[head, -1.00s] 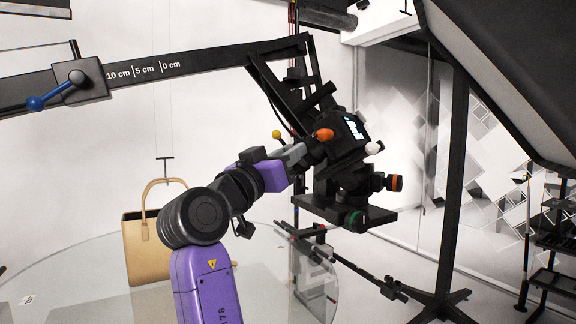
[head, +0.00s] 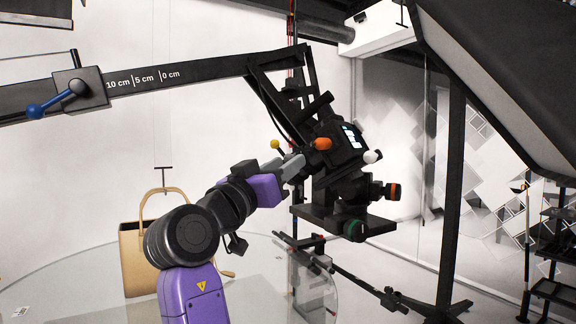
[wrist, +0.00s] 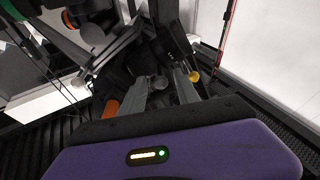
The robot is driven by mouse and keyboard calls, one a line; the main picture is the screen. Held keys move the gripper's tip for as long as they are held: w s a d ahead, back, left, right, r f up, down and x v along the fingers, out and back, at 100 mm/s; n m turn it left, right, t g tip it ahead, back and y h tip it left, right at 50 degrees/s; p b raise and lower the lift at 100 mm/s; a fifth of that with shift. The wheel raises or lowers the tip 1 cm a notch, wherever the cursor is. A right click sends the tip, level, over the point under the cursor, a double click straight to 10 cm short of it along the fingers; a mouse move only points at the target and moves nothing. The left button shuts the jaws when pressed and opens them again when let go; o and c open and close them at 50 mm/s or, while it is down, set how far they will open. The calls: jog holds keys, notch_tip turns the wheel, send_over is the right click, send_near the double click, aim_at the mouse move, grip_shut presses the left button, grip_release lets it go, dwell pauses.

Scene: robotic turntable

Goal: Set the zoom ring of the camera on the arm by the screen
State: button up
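The black camera (head: 343,150) hangs on the arm by the screen, with its small lit display facing right. An orange knob (head: 322,143) and a white knob (head: 372,156) stick out from it. My gripper (head: 297,163) is close to the camera's left side, just below the orange knob. In the wrist view my gripper (wrist: 168,79) has its two grey fingers apart, pointing at dark camera parts. The orange knob (wrist: 110,108) is left of the fingers and a yellow knob (wrist: 194,76) is right of them. The zoom ring cannot be made out clearly; I cannot tell whether the fingers touch it.
The arm's black boom (head: 210,67) with a printed cm scale runs above. A large dark screen (head: 500,85) slants at upper right. A tan handbag (head: 135,265) stands behind my arm.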

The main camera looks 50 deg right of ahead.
jog(key=b+v, duration=0.1)
jog(key=v, duration=0.5)
jog(key=shift+a, duration=0.1)
dwell(0.4)
